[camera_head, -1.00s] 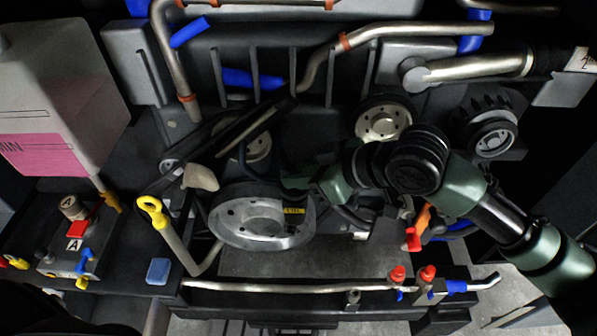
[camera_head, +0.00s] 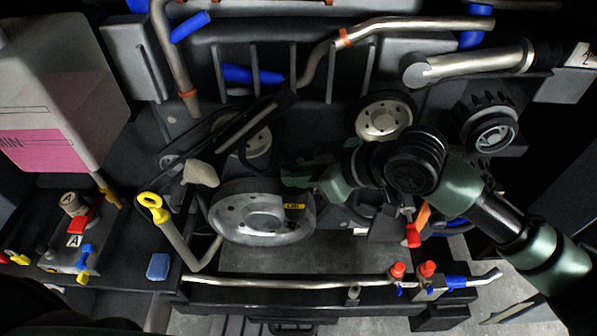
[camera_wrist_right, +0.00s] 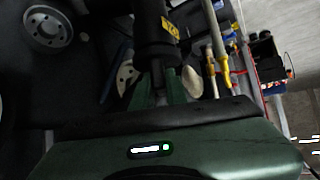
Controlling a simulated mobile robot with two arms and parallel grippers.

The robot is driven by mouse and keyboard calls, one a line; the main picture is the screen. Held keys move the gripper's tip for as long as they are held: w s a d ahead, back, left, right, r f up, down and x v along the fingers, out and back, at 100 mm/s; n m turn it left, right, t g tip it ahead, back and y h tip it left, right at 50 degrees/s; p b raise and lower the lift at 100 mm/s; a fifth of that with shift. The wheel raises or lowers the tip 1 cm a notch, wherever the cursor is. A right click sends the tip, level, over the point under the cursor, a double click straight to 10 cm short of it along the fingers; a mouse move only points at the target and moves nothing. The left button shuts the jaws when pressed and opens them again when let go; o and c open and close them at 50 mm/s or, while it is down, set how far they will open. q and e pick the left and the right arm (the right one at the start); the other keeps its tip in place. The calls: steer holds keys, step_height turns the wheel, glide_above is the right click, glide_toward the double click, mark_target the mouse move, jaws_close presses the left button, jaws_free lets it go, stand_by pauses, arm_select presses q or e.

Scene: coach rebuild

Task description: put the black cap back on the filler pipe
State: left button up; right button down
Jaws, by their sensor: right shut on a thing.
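My right gripper (camera_head: 292,180) comes in from the right in the head view. Its dark green fingers point left, just above the grey drum (camera_head: 225,222). In the right wrist view, my right gripper (camera_wrist_right: 160,82) is shut on a dark piece, which I take for the black cap (camera_wrist_right: 157,76); the fingers hide most of it. Directly beyond the fingertips is a dark cylinder with a yellow label, probably the filler pipe (camera_wrist_right: 155,38). I cannot tell whether cap and pipe touch. A yellow label also shows at the drum's right side in the head view. My left gripper is out of view.
A yellow-handled dipstick (camera_head: 152,207) and a beige knob (camera_head: 201,173) stand left of the gripper. Pulleys (camera_head: 384,118) lie above it. A metal pipe (camera_head: 290,284) with red-capped valves (camera_head: 397,269) runs along the front. A pink-filled tank (camera_head: 50,150) is far left.

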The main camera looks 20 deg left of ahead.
steer(key=shift+f, duration=0.55)
steer(key=c, duration=1.3)
jaws_free()
steer(key=shift+c, duration=0.2)
steer(key=o, duration=0.3)
steer(key=shift+s+d+f, duration=0.1)
steer(key=shift+s+f, duration=0.05)
steer(key=shift+f, duration=0.05)
steer(key=shift+r, duration=0.1)
steer(key=shift+p+v, duration=0.9)
steer(key=shift+v, duration=0.1)
steer(key=w+p+v, duration=0.1)
steer(key=p+v, duration=0.3)
steer(key=v, duration=0.2)
steer(key=shift+s+r, duration=0.15)
steer(key=shift+s, duration=0.2)
